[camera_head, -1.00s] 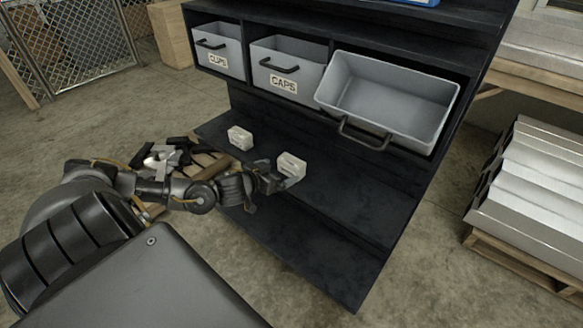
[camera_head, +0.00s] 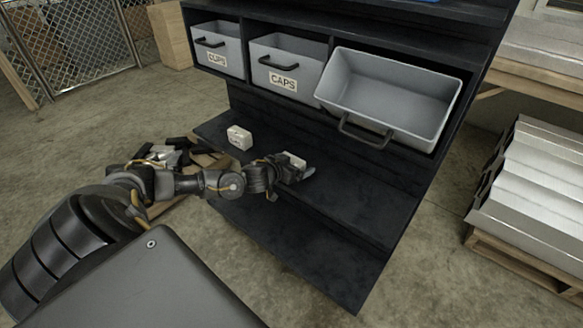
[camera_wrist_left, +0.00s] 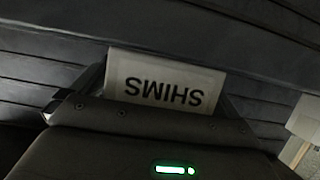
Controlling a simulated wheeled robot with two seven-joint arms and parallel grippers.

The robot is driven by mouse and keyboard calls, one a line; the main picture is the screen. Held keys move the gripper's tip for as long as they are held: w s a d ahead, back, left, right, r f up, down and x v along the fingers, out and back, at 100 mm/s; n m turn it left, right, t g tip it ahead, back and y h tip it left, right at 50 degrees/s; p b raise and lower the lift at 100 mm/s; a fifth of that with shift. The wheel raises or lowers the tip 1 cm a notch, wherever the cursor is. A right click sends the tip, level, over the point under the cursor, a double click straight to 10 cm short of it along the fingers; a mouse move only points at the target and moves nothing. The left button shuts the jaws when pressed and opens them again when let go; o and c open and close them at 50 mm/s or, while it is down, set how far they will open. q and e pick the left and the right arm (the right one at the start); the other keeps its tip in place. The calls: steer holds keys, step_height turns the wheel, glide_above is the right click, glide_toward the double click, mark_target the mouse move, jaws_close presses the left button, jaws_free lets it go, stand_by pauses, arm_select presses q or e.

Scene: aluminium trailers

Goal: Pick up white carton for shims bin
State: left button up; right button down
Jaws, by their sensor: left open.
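A white carton (camera_head: 294,159) lies on the lower black shelf, partly hidden behind my left gripper (camera_head: 300,176). In the left wrist view the carton (camera_wrist_left: 163,82) shows the word SHIMS upside down and sits between the two fingers of the gripper. The left gripper is open around it. I cannot tell whether the fingers touch it. The grey open bin (camera_head: 385,100) is tilted out of the right bay of the shelf unit, its inside looks empty, and no label shows on it. My right gripper is not in view.
A second white carton (camera_head: 239,137) stands on the shelf to the left, and part of a pale box shows in the left wrist view (camera_wrist_left: 305,118). Grey bins marked CLIPS (camera_head: 217,50) and CAPS (camera_head: 285,64) sit left of the open bin. Stacked metal profiles (camera_head: 535,185) lie at right.

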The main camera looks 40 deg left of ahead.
arm_select(q)
steer(key=c, duration=0.9)
steer(key=shift+r, duration=0.1)
steer(key=shift+c, duration=0.2)
